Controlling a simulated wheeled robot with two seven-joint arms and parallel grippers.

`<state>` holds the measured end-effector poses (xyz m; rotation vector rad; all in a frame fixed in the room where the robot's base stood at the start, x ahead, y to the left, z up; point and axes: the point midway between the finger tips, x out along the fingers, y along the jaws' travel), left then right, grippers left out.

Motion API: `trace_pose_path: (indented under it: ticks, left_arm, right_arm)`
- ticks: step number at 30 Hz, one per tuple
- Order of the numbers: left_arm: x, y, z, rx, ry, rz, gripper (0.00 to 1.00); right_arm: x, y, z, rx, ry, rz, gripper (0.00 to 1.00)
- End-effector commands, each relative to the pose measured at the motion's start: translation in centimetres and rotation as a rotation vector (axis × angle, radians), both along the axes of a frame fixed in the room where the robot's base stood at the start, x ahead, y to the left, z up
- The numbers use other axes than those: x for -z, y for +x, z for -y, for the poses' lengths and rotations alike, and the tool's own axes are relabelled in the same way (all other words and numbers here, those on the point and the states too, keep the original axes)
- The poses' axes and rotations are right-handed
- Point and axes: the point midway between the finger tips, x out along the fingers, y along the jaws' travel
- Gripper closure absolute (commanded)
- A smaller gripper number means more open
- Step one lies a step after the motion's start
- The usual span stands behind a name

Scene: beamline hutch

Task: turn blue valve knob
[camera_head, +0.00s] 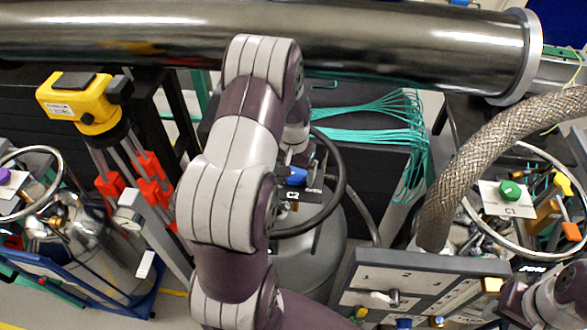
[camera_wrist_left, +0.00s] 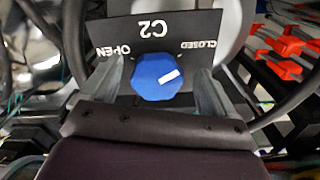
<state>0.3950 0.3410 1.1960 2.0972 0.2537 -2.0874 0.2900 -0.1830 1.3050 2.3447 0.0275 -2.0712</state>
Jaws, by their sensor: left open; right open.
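The blue valve knob (camera_wrist_left: 158,78) is faceted, with a white bar that slants up toward the word CLOSED at the right of its black C2 plate (camera_wrist_left: 152,32) in the left wrist view. In the head view the blue knob (camera_head: 297,177) shows only partly beside my arm. My left gripper (camera_wrist_left: 158,88) is open, with one finger on each side of the knob. I cannot tell whether the fingers touch it. In the head view my left gripper (camera_head: 294,160) is mostly hidden by my arm. My right gripper (camera_head: 510,303) is at the lower right, its fingers hard to make out.
A big metal pipe (camera_head: 400,42) crosses the back. A braided hose (camera_head: 480,155) and a green C1 knob (camera_head: 510,191) are at the right. A numbered panel (camera_head: 425,281) stands in front. A yellow device on a tripod (camera_head: 80,102) and another cylinder (camera_head: 85,235) are at the left.

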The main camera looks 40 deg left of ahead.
Motion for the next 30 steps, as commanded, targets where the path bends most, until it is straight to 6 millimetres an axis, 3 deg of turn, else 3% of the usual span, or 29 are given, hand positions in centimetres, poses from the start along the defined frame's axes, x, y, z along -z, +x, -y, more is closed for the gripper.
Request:
trace_pose_path:
  ticks: [2,7,21,30]
  left_arm:
    - [0.00,0.01,0.01,0.000,0.000,0.000,0.11]
    - [-0.02,0.03,0.00,0.000,0.000,0.001,0.66]
    - [-0.07,0.15,-0.04,-0.017,0.002,0.005,0.67]
    - [-0.02,0.28,-0.01,-0.174,0.002,0.007,0.67]
  right_arm:
    - [0.03,-0.01,0.00,0.000,0.000,0.000,0.57]
    - [0.04,0.00,0.00,0.000,0.000,0.000,0.57]
    - [0.14,0.00,0.00,0.000,0.000,0.000,0.57]
    - [0.78,0.00,0.00,0.000,0.000,0.000,0.57]
